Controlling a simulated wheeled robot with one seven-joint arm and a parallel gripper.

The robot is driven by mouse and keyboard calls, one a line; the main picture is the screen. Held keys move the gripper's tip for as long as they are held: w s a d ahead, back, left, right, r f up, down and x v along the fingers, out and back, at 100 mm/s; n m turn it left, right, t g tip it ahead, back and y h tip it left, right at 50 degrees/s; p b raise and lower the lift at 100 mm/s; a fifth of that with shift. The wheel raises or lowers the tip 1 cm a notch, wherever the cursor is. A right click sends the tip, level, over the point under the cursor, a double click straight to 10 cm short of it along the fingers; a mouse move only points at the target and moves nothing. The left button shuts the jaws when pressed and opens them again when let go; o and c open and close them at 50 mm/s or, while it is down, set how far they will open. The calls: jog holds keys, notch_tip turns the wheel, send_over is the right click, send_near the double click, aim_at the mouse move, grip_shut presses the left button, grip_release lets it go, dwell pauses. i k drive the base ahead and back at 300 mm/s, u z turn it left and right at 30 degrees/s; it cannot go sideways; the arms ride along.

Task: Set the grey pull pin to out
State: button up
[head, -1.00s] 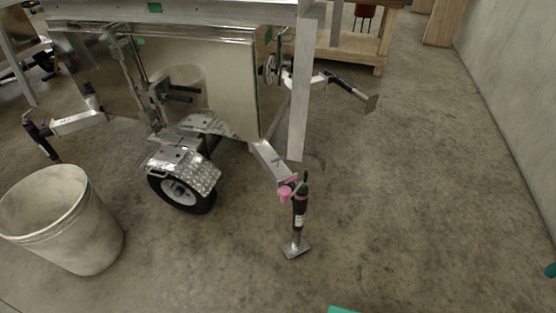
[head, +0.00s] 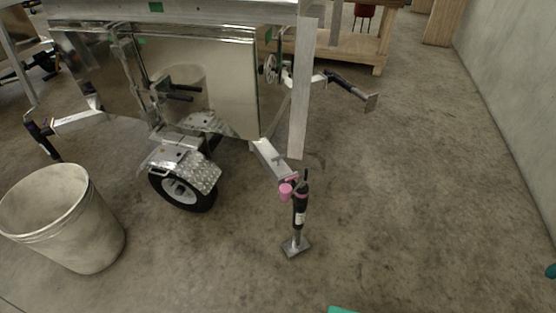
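The aluminium trailer (head: 215,90) stands left of centre in the head view. A black jack leg (head: 300,205) with a pink fitting (head: 286,191) stands upright at the end of its near outrigger arm (head: 269,158), its foot plate (head: 296,247) down at the floor. Other black jacks show at the far right (head: 350,86) and far left (head: 42,136) of the trailer, the right one tilted near level. I cannot pick out a grey pull pin for certain; it is too small or hidden at this distance.
A large pale bin (head: 75,225) stands on the floor at the left, near the trailer's wheel (head: 183,190). A wooden bench (head: 350,52) is behind. A concrete wall (head: 510,90) runs along the right. The floor right of the near jack is clear.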

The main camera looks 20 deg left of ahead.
aim_at(277, 158)
jog(key=z, duration=0.05)
jog(key=k, duration=1.05)
jog(key=u, duration=0.85)
jog(key=i, duration=2.15)
jog(key=z, duration=0.75)
